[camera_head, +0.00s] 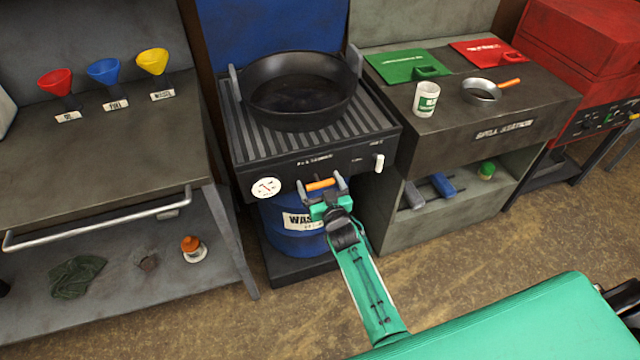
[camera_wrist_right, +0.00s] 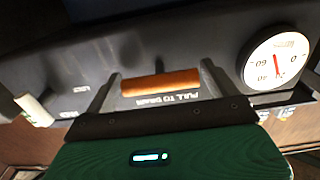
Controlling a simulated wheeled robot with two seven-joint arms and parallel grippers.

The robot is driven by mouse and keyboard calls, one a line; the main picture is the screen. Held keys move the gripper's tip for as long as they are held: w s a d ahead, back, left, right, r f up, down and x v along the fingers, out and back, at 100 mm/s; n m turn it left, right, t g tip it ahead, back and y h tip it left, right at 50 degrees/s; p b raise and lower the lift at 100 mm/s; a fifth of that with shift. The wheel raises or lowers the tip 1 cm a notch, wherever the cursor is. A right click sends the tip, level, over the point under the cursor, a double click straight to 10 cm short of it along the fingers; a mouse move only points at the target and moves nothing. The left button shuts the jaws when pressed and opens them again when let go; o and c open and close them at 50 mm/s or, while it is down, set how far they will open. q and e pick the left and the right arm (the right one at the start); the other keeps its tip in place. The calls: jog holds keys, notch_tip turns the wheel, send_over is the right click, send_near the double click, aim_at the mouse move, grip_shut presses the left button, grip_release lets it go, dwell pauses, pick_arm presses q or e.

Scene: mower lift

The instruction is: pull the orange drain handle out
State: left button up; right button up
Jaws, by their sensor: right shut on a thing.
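The orange drain handle (camera_head: 321,184) is a short horizontal bar on the dark front panel of the drain station (camera_head: 335,163). In the right wrist view the handle (camera_wrist_right: 160,82) lies lengthwise between my two grey fingers, just above the printed "PULL TO DRAIN" text. My right gripper (camera_head: 325,188) is shut on the handle, a finger at each end. Its green arm reaches up from the bottom of the head view. My left gripper is not in view.
A round gauge (camera_head: 266,188) and a white switch (camera_head: 379,163) flank the handle on the panel. A wide black pan (camera_head: 300,97) sits on the ribbed top. A blue waste drum (camera_head: 290,240) stands below. The floor in front is clear.

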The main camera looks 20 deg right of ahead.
aim_at(321, 187)
jog(key=shift+s, duration=0.35)
jog(key=s+p, duration=0.2)
jog(key=s, duration=0.1)
jog(key=shift+s+d, duration=0.1)
jog(key=shift+s, duration=0.45)
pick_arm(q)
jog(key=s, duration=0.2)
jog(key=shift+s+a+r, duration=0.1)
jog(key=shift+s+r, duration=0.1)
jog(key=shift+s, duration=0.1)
pick_arm(e)
jog(key=shift+f, duration=0.15)
jog(key=o, duration=1)
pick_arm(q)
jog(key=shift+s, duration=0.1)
pick_arm(e)
jog(key=shift+o, duration=0.6)
jog(key=shift+s, duration=0.15)
